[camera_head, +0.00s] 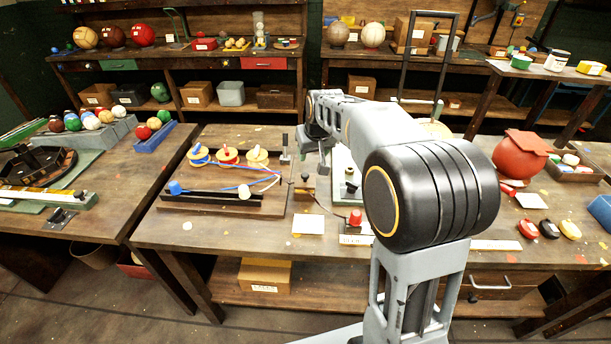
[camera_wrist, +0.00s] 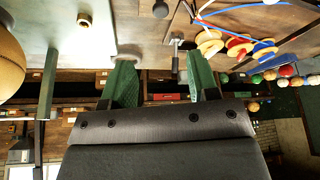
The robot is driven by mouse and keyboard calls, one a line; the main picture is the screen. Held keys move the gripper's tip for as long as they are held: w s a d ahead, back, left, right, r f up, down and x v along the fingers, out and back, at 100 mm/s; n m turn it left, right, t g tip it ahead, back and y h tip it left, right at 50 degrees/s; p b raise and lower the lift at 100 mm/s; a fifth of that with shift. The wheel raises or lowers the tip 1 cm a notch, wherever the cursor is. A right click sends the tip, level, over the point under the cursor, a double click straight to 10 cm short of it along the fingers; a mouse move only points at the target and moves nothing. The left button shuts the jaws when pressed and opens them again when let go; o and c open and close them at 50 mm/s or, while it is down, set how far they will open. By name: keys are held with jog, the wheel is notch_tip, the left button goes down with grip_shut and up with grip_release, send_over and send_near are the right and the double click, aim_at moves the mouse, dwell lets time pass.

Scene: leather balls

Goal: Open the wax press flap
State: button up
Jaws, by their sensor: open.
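A pale plate with a small knob, which looks like part of the wax press (camera_head: 341,183), stands on the middle bench, partly hidden behind my arm. In the wrist view a pale panel (camera_wrist: 60,32) with a knob fills the upper left. I cannot tell for sure which part is the flap. My gripper (camera_wrist: 159,82) has its two green fingers apart with nothing between them. A small T-shaped metal handle (camera_wrist: 177,42) appears above and between the fingers; it also shows in the head view (camera_head: 285,150), left of the press. My gripper is mostly hidden in the head view.
A board with yellow, red and blue spools (camera_head: 228,154) lies left of the press. A red knob (camera_head: 355,217) stands in front. A tan rounded thing (camera_wrist: 8,65) is at the wrist view's left edge.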

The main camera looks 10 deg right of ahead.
aim_at(305, 174)
jog(key=p+x, duration=0.1)
jog(key=x, duration=1.3)
jog(key=shift+w+p, duration=0.15)
jog(key=shift+p, duration=0.2)
grip_shut()
